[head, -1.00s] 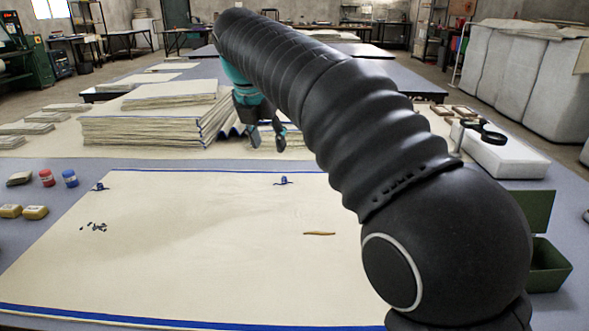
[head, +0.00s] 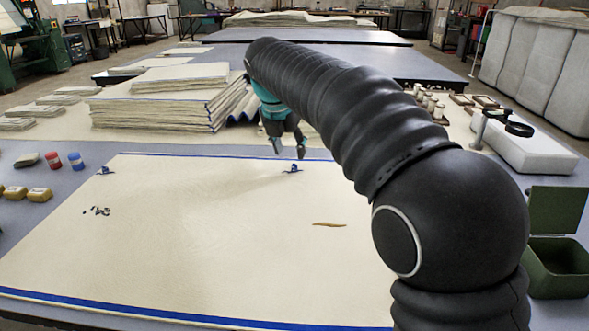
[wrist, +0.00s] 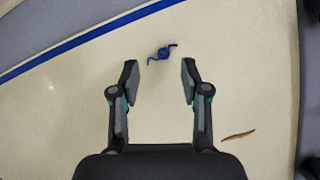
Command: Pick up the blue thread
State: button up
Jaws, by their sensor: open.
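A small tangle of blue thread (head: 292,170) lies on the cream cloth (head: 200,240) near its far edge. A second small blue tangle (head: 105,171) lies near the far left corner of the cloth. My gripper (head: 288,150) is above the far part of the cloth, over the first tangle. In the wrist view, the blue thread (wrist: 162,53) lies just beyond the fingertips, between the lines of the two fingers. My gripper (wrist: 159,68) is open and empty there, with the thread apart from both fingers.
A brown sliver (head: 329,224) and dark scraps (head: 97,210) lie on the cloth. Stacked cloth (head: 165,100) stands behind. Red (head: 54,160) and blue (head: 76,161) spools are at the left. A green open box (head: 556,255) and white block (head: 525,145) are at the right.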

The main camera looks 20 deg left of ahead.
aim_at(294, 163)
jog(key=x, duration=0.4)
jog(key=shift+d+f+b, duration=0.25)
jog(key=shift+f+b, duration=0.1)
jog(key=shift+f, duration=0.05)
jog(key=c, duration=0.7)
